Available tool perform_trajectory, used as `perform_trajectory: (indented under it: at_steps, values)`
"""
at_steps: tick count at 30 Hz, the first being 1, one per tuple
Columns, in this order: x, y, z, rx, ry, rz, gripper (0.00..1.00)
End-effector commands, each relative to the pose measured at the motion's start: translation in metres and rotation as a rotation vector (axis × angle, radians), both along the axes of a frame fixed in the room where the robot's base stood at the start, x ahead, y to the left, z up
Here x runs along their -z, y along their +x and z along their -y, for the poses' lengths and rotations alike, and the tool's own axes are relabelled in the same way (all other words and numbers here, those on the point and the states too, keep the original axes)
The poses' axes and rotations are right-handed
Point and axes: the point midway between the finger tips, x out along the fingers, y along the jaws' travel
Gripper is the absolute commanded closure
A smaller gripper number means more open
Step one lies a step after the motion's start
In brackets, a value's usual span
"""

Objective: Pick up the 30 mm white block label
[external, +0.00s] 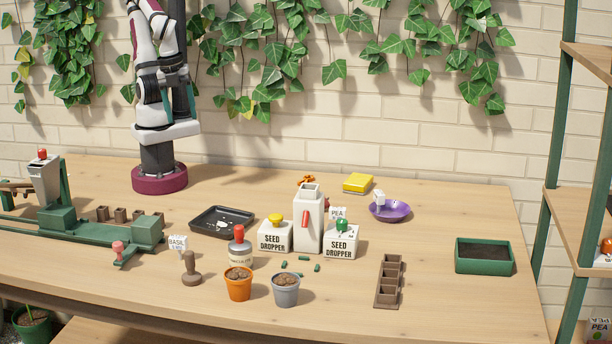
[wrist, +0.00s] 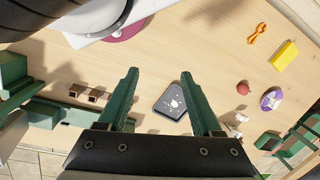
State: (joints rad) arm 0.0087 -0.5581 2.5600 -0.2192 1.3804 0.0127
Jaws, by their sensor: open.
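Several small white pieces could be the white block label, and I cannot tell their sizes. White pieces (external: 222,224) lie in the black tray (external: 202,228); they show in the wrist view (wrist: 175,103) too. A white block (external: 379,199) stands at the purple saucer (external: 402,212). White labels reading BASIL (external: 177,243) and PEA (external: 338,213) stand near the stamp and the right seed dropper. My gripper (wrist: 158,75) is open and empty, high above the table, its green fingers apart on either side of the tray's left part in the wrist view. Its fingertips are not clear in the external view.
Seed droppers (external: 275,236), a tall white dispenser (external: 308,225), an orange pot (external: 238,285) and a grey pot (external: 286,290) crowd the middle. A green machine (external: 70,228) fills the left. A green planter (external: 484,243) stands right. The front right table is clear.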

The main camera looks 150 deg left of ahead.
Motion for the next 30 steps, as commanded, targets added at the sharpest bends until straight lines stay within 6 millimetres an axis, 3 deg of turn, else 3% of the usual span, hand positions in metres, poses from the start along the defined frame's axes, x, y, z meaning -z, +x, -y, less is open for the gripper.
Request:
perform_trajectory:
  at_steps: [9,11,17,20,23,26,27,29,30]
  values:
    - [0.0,0.0,0.0,0.0,0.0,0.0,0.33]
    - [0.0,0.0,0.0,0.0,0.0,0.0,0.4]
    - [0.0,0.0,0.0,0.0,0.0,0.0,0.4]
    - [0.005,0.017,0.008,-0.026,-0.038,0.032,0.4]
    - [0.022,0.082,0.034,-0.138,-0.166,0.168,0.4]
    - [0.047,0.18,0.045,-0.342,-0.286,0.399,0.4]
    - [0.057,0.218,0.04,-0.434,-0.308,0.503,0.4]
    - [0.075,0.267,0.02,-0.573,-0.307,0.658,0.4]
    - [0.088,0.292,0.001,-0.666,-0.283,0.764,0.4]
